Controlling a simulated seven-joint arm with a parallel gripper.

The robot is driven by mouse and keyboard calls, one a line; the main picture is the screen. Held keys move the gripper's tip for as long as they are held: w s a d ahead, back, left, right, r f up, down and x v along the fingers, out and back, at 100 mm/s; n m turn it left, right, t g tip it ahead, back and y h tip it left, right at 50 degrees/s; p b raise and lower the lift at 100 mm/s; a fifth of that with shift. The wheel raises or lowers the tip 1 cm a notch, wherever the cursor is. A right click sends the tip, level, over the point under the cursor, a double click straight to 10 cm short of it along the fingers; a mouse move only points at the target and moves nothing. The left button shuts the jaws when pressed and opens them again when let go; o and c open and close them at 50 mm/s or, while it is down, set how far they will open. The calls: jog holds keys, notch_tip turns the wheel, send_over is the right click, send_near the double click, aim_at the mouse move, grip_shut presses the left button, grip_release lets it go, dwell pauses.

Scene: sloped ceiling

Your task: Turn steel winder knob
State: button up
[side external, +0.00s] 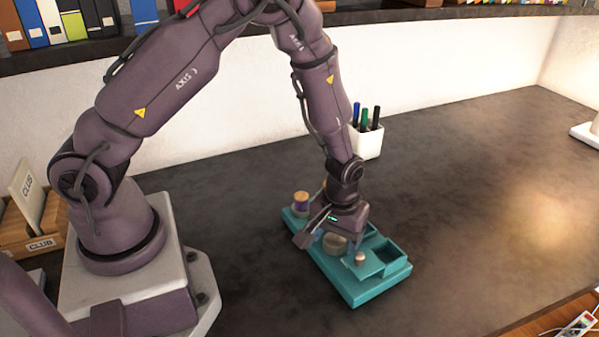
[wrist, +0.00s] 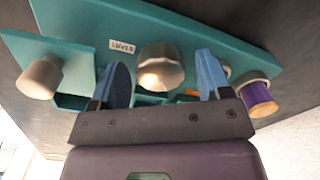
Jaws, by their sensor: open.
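The steel winder knob (wrist: 160,70) is a rounded, shiny metal knob on a teal sewing box (side external: 352,291). In the side external view the knob (side external: 334,244) shows low under my gripper (side external: 326,240). In the wrist view my gripper (wrist: 163,75) is open, with one blue finger on each side of the knob. Gaps show between the fingers and the knob, so they appear apart from it. How deep the fingertips reach alongside the knob is hard to tell.
A smaller pale knob (side external: 360,259) and a purple thread spool (side external: 301,202) stand on the same box, either side of my gripper. A white pen cup (side external: 368,143) stands behind. The dark desk (side external: 470,190) is clear to the right.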

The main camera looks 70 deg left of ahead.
aim_at(328, 241)
jog(key=m, duration=0.6)
jog(key=shift+m, duration=0.4)
jog(key=m, duration=0.6)
jog(key=shift+s+m, duration=0.1)
jog(key=shift+m, duration=0.2)
jog(key=m, duration=1.2)
jog(key=shift+m, duration=0.3)
notch_tip(328, 241, up, 13)
jog(key=s+a+r+n+t, duration=0.3)
jog(key=s+r+n, duration=0.9)
jog(key=n, duration=0.6)
jog(key=shift+v, duration=1.05)
